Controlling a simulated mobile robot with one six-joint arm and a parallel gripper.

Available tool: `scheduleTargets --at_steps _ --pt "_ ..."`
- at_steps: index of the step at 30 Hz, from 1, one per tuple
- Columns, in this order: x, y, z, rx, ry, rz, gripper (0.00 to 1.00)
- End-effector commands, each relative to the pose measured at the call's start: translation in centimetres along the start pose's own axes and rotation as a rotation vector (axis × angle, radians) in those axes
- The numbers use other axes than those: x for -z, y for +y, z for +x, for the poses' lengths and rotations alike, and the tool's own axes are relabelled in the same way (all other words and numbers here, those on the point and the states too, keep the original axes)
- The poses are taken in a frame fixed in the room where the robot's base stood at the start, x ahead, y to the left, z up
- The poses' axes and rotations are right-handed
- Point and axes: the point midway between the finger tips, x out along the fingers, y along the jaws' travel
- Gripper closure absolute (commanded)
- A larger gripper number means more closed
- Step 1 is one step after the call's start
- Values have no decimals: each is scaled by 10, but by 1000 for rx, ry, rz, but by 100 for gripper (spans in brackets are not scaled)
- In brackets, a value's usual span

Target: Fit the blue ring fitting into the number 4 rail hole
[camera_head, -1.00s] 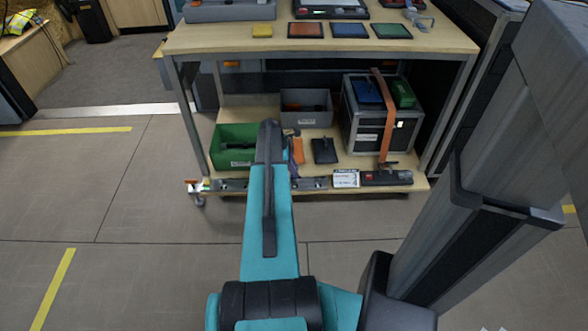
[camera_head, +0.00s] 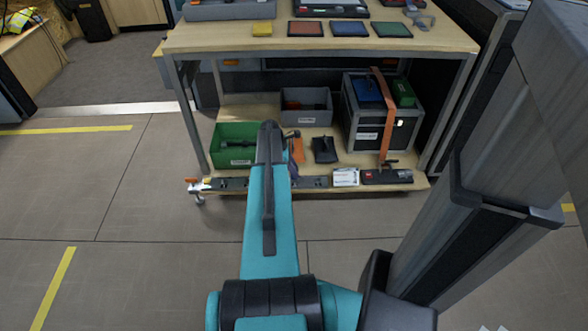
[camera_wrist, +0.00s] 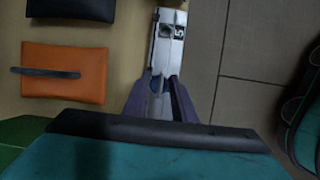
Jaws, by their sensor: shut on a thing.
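My gripper (camera_wrist: 158,92) is shut, its two purple-grey fingers pointing at the rail. Between the fingertips is a small patch of blue, the ring fitting (camera_wrist: 157,84), mostly hidden by the fingers. The pale metal rail (camera_wrist: 166,52) runs away from the fingertips in the wrist view, with a number 5 label on it. The number 4 hole cannot be made out; the fingers cover that part of the rail. I cannot tell whether the ring sits in a hole.
On the lower shelf (camera_head: 265,107) stand a green bin (camera_head: 234,157), a grey bin (camera_head: 306,104) and a strapped case (camera_head: 365,130). An orange pouch (camera_wrist: 64,88) and a dark pouch (camera_wrist: 70,8) lie beside the rail. The floor in front is clear.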

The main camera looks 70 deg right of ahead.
Motion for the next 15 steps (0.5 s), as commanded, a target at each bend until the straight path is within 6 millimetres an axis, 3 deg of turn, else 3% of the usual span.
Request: scheduleTargets --at_steps 15 --pt "3 0 7 1 0 0 100"
